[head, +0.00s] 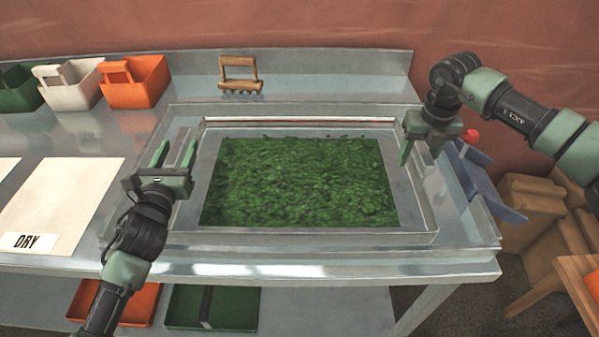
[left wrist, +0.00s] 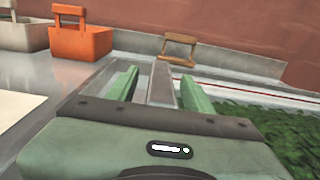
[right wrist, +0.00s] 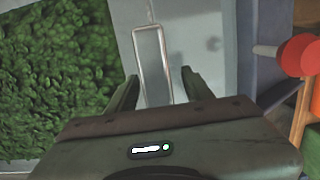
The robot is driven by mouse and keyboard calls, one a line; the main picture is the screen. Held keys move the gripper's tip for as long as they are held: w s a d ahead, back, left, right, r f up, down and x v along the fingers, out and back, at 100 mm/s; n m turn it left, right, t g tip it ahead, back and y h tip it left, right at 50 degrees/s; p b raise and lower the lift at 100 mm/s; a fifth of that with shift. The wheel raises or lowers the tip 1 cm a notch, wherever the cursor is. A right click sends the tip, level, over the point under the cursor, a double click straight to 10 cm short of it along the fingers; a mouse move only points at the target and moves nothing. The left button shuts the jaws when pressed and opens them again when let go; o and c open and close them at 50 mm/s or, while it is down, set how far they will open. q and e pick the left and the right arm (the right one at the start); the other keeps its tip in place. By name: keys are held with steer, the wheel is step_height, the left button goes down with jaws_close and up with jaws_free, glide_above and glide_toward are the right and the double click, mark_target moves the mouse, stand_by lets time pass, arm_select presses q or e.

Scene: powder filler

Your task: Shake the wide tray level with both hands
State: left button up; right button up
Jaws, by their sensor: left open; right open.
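The wide metal tray (head: 330,238) sits on the steel table, its middle filled with an uneven layer of green leaves (head: 300,182). My left gripper (head: 176,155) is open at the tray's left side, with a metal handle bar (left wrist: 161,84) between its fingers in the left wrist view. My right gripper (head: 421,148) is open at the tray's right side, pointing down. In the right wrist view its fingers (right wrist: 160,92) stand on either side of a metal handle loop (right wrist: 152,65). I cannot tell whether the fingers touch either handle.
Green, white (head: 72,84) and orange (head: 136,82) handled bins stand at the back left. A wooden-handled tool (head: 240,75) is behind the tray. A board marked DRY (head: 62,200) lies left. A blue part (head: 484,180) and a red knob (head: 471,136) are at the right.

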arm_select(q)
steer(key=shift+w, duration=0.4)
arm_select(e)
steer(key=shift+f, duration=0.25)
arm_select(q)
jaws_close()
arm_select(e)
jaws_close()
stand_by(0.7)
